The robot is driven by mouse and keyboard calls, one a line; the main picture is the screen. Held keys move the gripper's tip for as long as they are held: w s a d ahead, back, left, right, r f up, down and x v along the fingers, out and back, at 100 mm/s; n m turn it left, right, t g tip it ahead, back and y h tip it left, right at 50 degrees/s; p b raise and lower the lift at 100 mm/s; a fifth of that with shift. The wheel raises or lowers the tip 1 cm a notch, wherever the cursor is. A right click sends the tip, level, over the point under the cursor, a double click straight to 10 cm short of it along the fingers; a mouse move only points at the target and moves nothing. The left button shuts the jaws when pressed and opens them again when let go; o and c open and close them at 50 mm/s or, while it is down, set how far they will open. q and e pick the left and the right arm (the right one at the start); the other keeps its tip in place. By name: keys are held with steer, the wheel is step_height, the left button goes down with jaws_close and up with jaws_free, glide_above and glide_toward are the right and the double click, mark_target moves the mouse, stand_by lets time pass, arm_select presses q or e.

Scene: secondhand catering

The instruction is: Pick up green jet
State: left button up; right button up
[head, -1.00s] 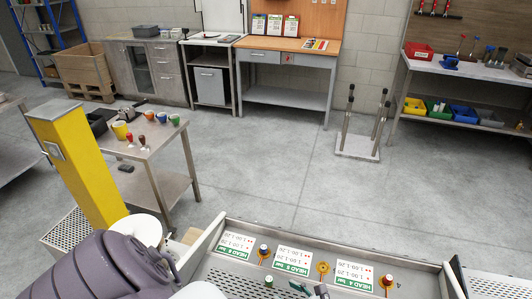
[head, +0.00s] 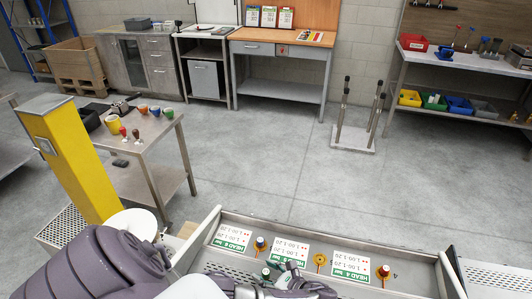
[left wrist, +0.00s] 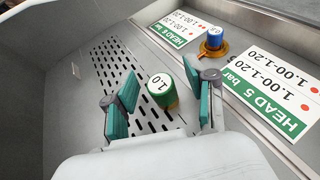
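The green jet (left wrist: 169,96) is a short green cylinder with a white top marked 1.0. It stands on the perforated floor of the metal tray. My left gripper (left wrist: 156,84) is open, with one teal finger on each side of the jet. Gaps show between the jet and the fingers in the left wrist view. In the head view the green jet (head: 266,273) shows small beside my left gripper (head: 284,270), which hides part of the tray. My right gripper is not in view.
The tray's rim (head: 335,235) surrounds the work area. A blue-topped jet (left wrist: 214,38) sits in a brass seat beside the label cards (left wrist: 265,100). An empty brass seat (head: 320,259) and a red jet (head: 383,272) are farther right. A side table (head: 150,135) holds cups.

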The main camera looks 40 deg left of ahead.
arm_select(q)
jaws_close()
steer(key=shift+r, duration=0.15)
stand_by(0.4)
